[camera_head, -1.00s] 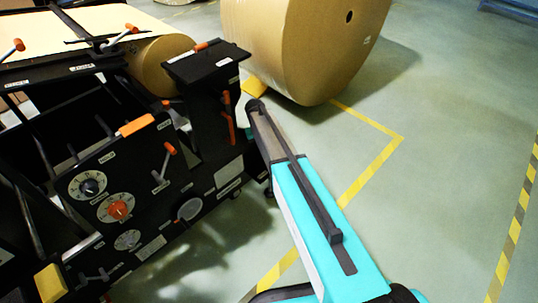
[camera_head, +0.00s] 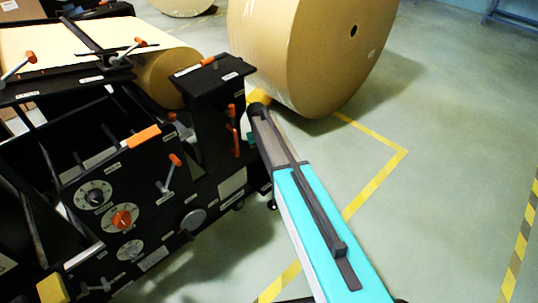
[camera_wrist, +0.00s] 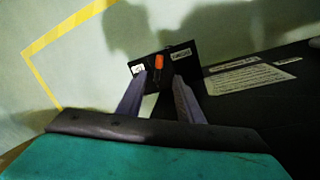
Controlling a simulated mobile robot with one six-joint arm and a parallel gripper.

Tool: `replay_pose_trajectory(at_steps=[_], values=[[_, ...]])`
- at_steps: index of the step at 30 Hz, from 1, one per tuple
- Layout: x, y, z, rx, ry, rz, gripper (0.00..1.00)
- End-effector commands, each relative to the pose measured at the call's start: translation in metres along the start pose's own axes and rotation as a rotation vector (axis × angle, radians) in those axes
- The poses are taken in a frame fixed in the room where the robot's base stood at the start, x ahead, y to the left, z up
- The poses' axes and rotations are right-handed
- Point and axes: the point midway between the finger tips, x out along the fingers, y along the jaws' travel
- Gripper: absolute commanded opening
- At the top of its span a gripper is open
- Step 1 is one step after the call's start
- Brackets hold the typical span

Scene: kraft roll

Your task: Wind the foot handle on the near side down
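In the wrist view, a small orange-tipped handle (camera_wrist: 159,62) stands on a dark plate with two pale labels. My gripper (camera_wrist: 160,80) is open, its two grey fingers apart. The handle shows between and just beyond the fingertips; I cannot tell its exact distance. No contact is visible. In the head view, my grey and teal arm reaches toward the near end of the black machine (camera_head: 205,165). My gripper is hidden there behind the arm and machine, and I cannot pick out this handle.
The machine's panel carries dials (camera_head: 93,195) and several orange-tipped levers (camera_head: 168,175). A large kraft roll (camera_head: 300,50) stands on the floor behind my arm. A long black part with a printed label (camera_wrist: 250,75) lies right of the fingers. Floor at right (camera_head: 450,190) is clear.

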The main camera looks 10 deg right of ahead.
Motion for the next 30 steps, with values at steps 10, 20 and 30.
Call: replay_pose_trajectory(at_steps=[10,20,30], values=[[0.055,-0.005,0.064,0.001,-0.057,-0.025,0.33],[0.136,-0.017,0.187,0.011,-0.161,-0.073,0.33],[0.191,-0.032,0.322,0.031,-0.27,-0.127,0.33]])
